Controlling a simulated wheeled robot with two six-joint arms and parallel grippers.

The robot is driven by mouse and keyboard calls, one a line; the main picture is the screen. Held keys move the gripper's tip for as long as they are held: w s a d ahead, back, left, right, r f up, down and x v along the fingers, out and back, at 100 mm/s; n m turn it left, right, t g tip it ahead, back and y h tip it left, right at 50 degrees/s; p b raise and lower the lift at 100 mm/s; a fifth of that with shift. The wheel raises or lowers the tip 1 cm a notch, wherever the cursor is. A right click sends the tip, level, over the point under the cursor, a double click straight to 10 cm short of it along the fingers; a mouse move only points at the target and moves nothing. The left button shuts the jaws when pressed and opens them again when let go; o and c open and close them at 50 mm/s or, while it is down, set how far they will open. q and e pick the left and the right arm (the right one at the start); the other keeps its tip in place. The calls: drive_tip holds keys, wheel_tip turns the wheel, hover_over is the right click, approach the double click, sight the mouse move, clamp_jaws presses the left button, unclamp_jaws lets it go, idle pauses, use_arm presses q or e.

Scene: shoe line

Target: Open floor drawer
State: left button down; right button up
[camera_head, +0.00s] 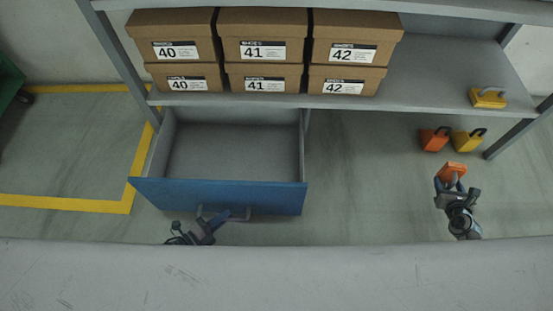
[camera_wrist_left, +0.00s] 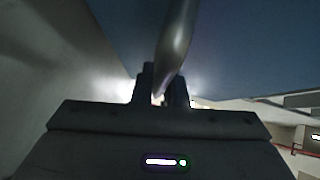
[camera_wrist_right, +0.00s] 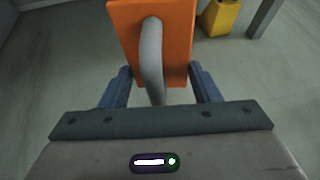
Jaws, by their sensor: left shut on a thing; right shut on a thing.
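The floor drawer under the shelf is pulled out. Its blue front (camera_head: 218,194) faces me, and its grey inside (camera_head: 235,150) looks empty. My left gripper (camera_head: 222,217) is at the handle (camera_head: 204,211) on the blue front and is shut on it. The handle bar (camera_wrist_left: 176,45) runs between its fingers in the left wrist view. My right gripper (camera_head: 450,184) is shut on an orange padlock-like object (camera_head: 453,170), well to the right of the drawer. In the right wrist view this orange padlock (camera_wrist_right: 125,40) shows its grey shackle between the fingers.
Several shoe boxes (camera_head: 262,50) stand on the grey shelf (camera_head: 425,85). A yellow padlock (camera_head: 489,98) sits at the shelf's right end. An orange padlock (camera_head: 430,141) and a yellow one (camera_head: 464,142) stand on the floor. The floor between drawer and right gripper is clear.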

use_arm(q)
drive_tip(key=c, duration=1.5)
unclamp_jaws()
drive_tip(key=shift+o, duration=0.2)
drive_tip(key=shift+a, duration=0.1)
